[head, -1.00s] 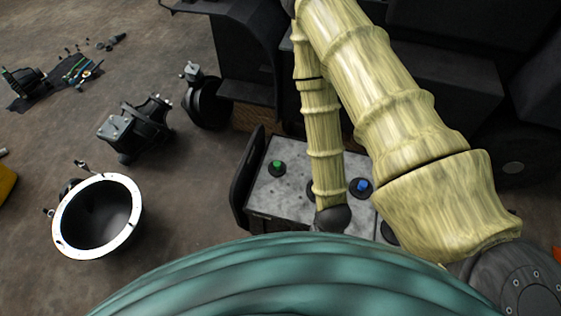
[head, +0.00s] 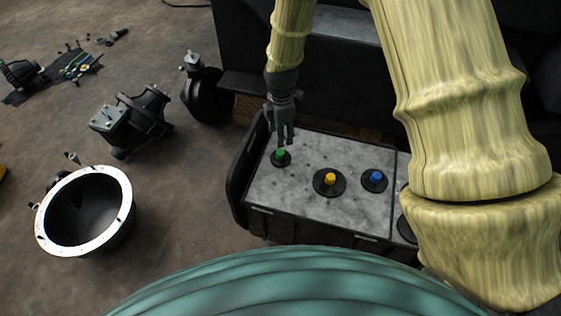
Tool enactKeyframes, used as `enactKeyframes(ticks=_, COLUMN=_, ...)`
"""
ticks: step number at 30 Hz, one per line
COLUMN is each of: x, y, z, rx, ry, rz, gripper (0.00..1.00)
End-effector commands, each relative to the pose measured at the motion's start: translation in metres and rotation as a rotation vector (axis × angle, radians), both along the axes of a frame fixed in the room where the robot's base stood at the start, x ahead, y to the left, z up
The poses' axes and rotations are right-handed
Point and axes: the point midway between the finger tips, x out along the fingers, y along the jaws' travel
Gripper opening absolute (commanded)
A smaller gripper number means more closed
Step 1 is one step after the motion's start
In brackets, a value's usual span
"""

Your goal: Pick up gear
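Several dark round gears with coloured hubs sit on a grey box top (head: 300,205). The small gear with a green hub (head: 281,158) is at the left, a larger one with a yellow hub (head: 330,182) is in the middle, and one with a blue hub (head: 374,181) is to its right. A dark disc (head: 405,228) at the right is partly hidden by my arm. My gripper (head: 284,139) points down just above the green-hubbed gear. I cannot tell whether it touches the hub or how far its fingers are apart.
A large black bowl-shaped housing with a white rim (head: 125,205) and a dark mechanical part (head: 132,120) lie on the floor at left. Dark forklift bodywork (head: 340,75) stands behind the box. A black upright panel (head: 243,180) edges the box's left side.

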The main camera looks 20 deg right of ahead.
Motion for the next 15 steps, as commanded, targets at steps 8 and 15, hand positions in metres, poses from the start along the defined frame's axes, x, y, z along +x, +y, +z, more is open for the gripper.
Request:
enactKeyframes(ticks=8, x=0.005, y=0.001, z=-0.012, rx=-0.002, ry=0.003, rz=0.034, gripper=0.52)
enactKeyframes(ticks=15, x=0.004, y=0.001, z=-0.044, rx=-0.001, ry=0.003, rz=0.032, gripper=0.52)
